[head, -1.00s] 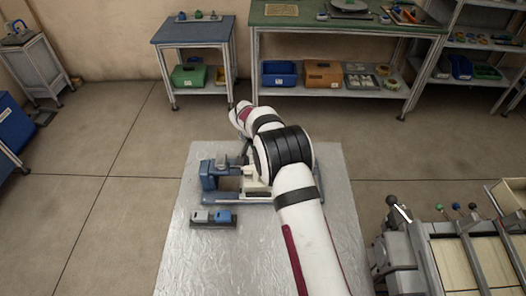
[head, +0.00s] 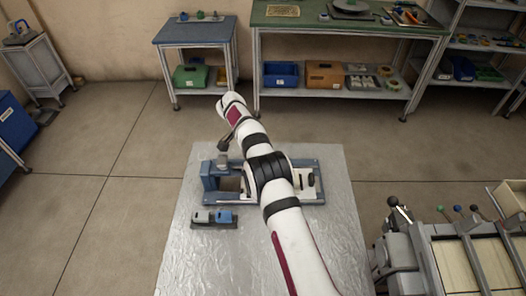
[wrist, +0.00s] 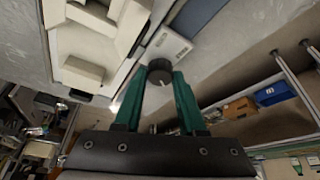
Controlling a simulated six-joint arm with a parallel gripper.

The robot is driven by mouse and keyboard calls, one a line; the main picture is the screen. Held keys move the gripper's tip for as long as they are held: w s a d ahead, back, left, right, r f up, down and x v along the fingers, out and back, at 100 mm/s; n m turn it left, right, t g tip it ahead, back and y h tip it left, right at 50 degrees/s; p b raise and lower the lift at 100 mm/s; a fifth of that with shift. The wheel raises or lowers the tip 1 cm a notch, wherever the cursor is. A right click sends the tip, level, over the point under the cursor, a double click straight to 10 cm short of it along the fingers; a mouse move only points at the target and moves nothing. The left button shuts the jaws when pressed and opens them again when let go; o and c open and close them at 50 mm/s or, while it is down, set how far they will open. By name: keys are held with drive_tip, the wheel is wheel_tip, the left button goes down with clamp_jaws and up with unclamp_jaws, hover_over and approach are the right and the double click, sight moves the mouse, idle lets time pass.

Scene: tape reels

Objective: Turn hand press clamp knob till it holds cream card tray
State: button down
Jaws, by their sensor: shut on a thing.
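The hand press (head: 209,180) is a blue frame lying along the silver table, partly covered by my arm. My gripper (wrist: 160,82) has green fingers and is shut on a dark round clamp knob (wrist: 160,66) in the wrist view. In the head view my gripper (head: 223,152) is at the press's left end. Cream blocks (wrist: 82,72) show beside the knob in the wrist view; I cannot tell which is the card tray. A cream piece (head: 307,180) shows at the press's right part in the head view. Whether the clamp touches the tray is hidden.
A small holder with grey and blue blocks (head: 212,218) sits in front of the press. The silver table (head: 190,262) is bare toward its front. A machine with levers (head: 440,250) stands at the right. A blue table (head: 196,32) and a green bench (head: 345,15) stand behind.

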idle(0.4)
drive_tip(key=shift+c, duration=2.4)
unclamp_jaws()
drive_tip(key=v, duration=1.5)
drive_tip(key=shift+r, duration=0.35)
drive_tip(key=shift+a, duration=0.1)
